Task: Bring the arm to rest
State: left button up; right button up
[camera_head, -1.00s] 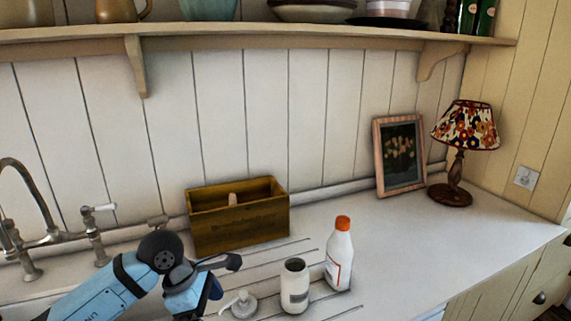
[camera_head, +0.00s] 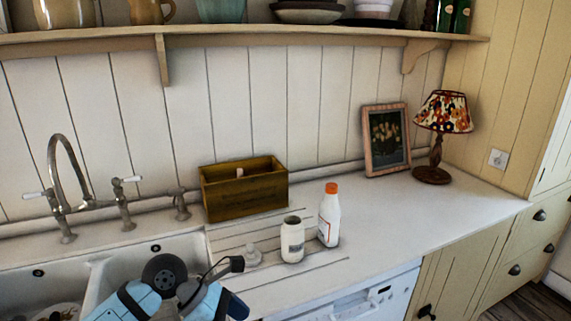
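My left arm comes in from the bottom left, light blue with dark joints. My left gripper (camera_head: 238,285) is over the front of the counter, near the sink's right side. Its two dark fingertips are apart with nothing visible between them. A white open jar (camera_head: 292,243) and a white bottle with an orange cap (camera_head: 329,217) stand upright on the ribbed drainer to its upper right. A small whitish pump top (camera_head: 253,256) lies just beyond the gripper, left of the jar. My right gripper is not in view.
A wooden box (camera_head: 245,196) with a small item inside stands against the wall. The sink (camera_head: 98,285) and tap (camera_head: 68,200) are on the left. A picture frame (camera_head: 386,140) and lamp (camera_head: 440,125) stand back right. The right counter (camera_head: 430,215) is clear.

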pick_arm(q)
jog(key=s+d+r+n+t+h+p, duration=0.3)
jog(key=s+d+r+n+h, duration=0.15)
jog(key=n+h, duration=0.65)
jog(key=a+f+n+t+y+p, duration=0.1)
jog(key=a+f+n+t+y, duration=0.3)
jog(key=n, duration=0.5)
jog(key=w+a+f+n+t+y+p, duration=0.1)
jog(key=a+n+t+y, duration=0.15)
jog(key=n+t, duration=0.55)
jog(key=a+f+n+t+y, duration=0.3)
jog(key=n+t+y, duration=0.1)
jog(key=n, duration=0.6)
jog(key=s+a+f+n+g+y+p, duration=0.1)
jog(key=s+a+f+n+g+y, duration=0.1)
jog(key=s+f+n, duration=0.3)
jog(key=s+a+f+n+g+y, duration=0.3)
jog(key=s+f+n, duration=0.3)
jog(key=f, duration=0.3)
jog(key=shift+s+a+f+n+g+y+p, duration=0.2)
jog(key=shift+s+n+g+y+p, duration=0.15)
jog(key=shift+s+g+y, duration=0.4)
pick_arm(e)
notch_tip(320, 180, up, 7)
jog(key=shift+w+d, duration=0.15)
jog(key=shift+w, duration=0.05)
